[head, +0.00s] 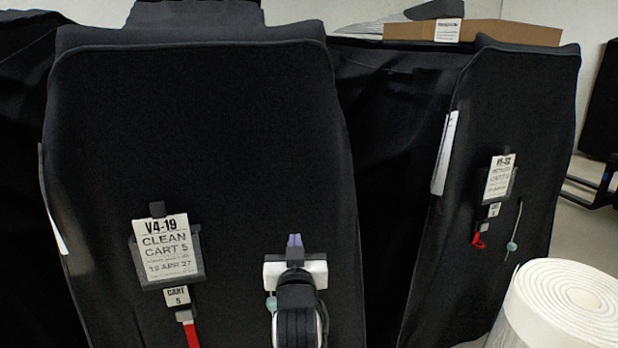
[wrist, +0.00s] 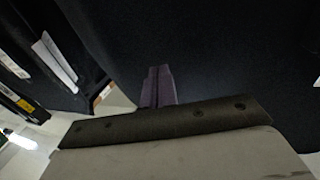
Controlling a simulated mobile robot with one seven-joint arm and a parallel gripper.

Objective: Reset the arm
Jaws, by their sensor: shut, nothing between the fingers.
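My gripper (head: 294,241) is at the lower middle of the head view, in front of the black covered cart (head: 190,120). Its purple fingers are together with nothing between them, and they also show in the wrist view (wrist: 158,86). My arm rises from the bottom edge behind the gripper. The cart's cover fills much of the wrist view. I cannot tell whether the fingertips touch the cover.
A white roll (head: 565,305) is at lower right.

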